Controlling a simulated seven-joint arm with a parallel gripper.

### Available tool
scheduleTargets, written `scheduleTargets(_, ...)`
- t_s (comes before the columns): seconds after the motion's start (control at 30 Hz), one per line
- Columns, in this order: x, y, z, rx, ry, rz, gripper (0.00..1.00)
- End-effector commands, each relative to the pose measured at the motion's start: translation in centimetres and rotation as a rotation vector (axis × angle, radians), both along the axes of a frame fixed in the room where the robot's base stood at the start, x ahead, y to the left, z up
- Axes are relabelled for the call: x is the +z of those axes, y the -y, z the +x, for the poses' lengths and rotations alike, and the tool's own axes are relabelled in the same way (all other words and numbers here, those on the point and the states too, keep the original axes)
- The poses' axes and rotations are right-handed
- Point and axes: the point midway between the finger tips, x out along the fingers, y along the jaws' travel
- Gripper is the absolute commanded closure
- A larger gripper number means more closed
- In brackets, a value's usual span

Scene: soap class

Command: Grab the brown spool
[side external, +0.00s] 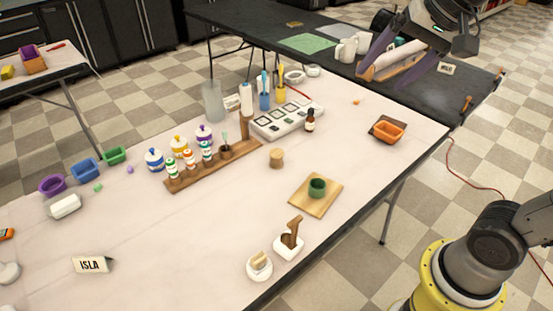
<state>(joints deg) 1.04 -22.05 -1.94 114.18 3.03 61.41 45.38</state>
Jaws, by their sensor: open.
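The brown spool (276,158) is a small tan-brown cylinder standing on the white table (340,130), near the middle of the side external view. Open table surrounds it, and nothing touches it.
A wooden board with a green cup (317,187) is nearer, to the right.

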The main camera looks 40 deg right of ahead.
Motion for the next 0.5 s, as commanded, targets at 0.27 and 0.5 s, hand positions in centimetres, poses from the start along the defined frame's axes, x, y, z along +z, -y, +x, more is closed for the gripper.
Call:
scheduleTargets(0.27,0.7,0.6,11.0,-0.273,-0.099,0.153,0.15)
scheduleTargets(0.5,-2.7,1.6,19.8,-0.465,-0.193,0.239,0.15)
